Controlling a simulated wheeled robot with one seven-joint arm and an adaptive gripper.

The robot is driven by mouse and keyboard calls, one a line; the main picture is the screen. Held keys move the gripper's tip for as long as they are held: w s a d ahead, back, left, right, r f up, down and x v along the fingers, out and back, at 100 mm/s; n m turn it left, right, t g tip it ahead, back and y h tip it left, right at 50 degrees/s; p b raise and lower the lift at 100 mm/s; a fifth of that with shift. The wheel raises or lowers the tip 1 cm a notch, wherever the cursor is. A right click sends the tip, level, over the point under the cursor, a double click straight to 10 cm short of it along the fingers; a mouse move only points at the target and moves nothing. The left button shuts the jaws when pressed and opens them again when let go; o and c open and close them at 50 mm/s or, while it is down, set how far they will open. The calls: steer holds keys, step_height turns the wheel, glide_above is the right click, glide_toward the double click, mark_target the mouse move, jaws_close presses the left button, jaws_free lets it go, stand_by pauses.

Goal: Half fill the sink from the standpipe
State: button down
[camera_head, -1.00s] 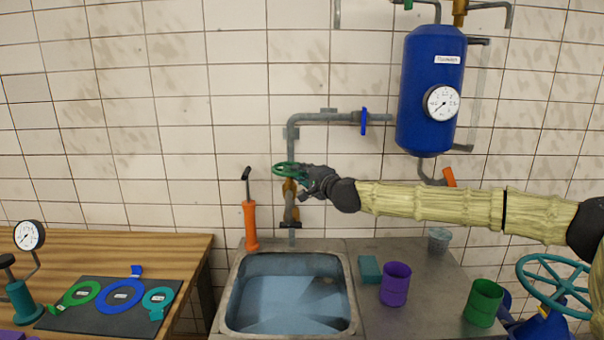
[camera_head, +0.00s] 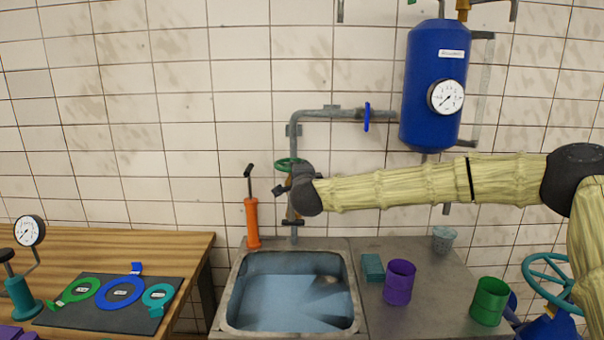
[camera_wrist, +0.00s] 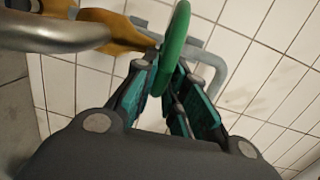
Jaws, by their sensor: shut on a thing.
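The sink (camera_head: 232,310) stands below the standpipe and has bluish water in it; how deep is hard to tell. The grey standpipe (camera_head: 294,145) runs down the tiled wall above the sink's back edge. A green handwheel (camera_head: 287,163) sits on its brass valve, which shows in the wrist view (camera_wrist: 120,32). My gripper (camera_head: 284,188) is at this valve, its arm reaching in from the right. In the wrist view the teal-padded fingers (camera_wrist: 170,88) are closed about the rim of the green handwheel (camera_wrist: 175,45). The spout outlet and any stream are hidden or too small to tell.
An orange hand pump (camera_head: 252,222) stands left of the sink. A purple cup (camera_head: 399,282), a green cup (camera_head: 489,301), a teal block (camera_head: 372,267) and a grey bucket (camera_head: 444,239) stand on the right counter. A blue tank (camera_head: 432,85) hangs at upper right.

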steer(key=shift+s+a+m+h, duration=0.15)
steer(key=shift+a+m+h, duration=0.15)
steer(key=shift+m+h, duration=0.7)
steer(key=shift+h, duration=0.3)
steer(key=c, duration=1.5)
jaws_free()
steer(key=s, duration=1.2)
steer(key=shift+a+r, duration=0.2)
steer(key=shift+r, duration=0.15)
